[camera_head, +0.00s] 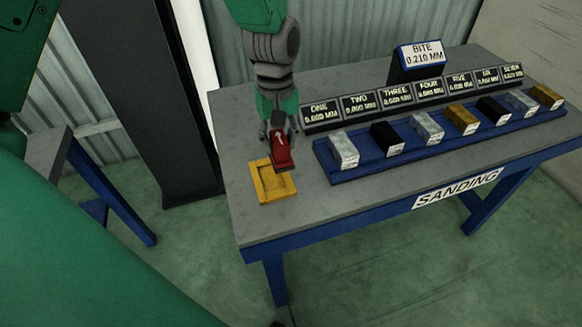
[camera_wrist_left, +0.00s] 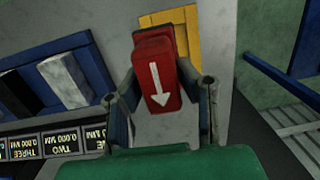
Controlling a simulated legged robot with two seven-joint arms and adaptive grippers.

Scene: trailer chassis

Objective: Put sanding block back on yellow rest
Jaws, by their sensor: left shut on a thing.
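The red sanding block (camera_head: 281,152) with a white arrow is held in my left gripper (camera_head: 279,132), at the left end of the sanding table. In the left wrist view the block (camera_wrist_left: 157,75) sits between the two fingers of the gripper (camera_wrist_left: 163,105). The yellow rest (camera_head: 267,190), a shallow square frame, lies on the table just below and in front of the block. In the left wrist view part of the rest (camera_wrist_left: 186,45) shows behind the block; the block covers some of it. I cannot tell whether the block touches the rest. My right gripper is not in view.
A blue rack (camera_head: 345,174) with several grey, black and gold blocks stands right of the rest. Behind it are several small number displays (camera_head: 396,93) and a BITE display (camera_head: 420,54). The grey tabletop (camera_head: 262,225) in front of the rest is clear.

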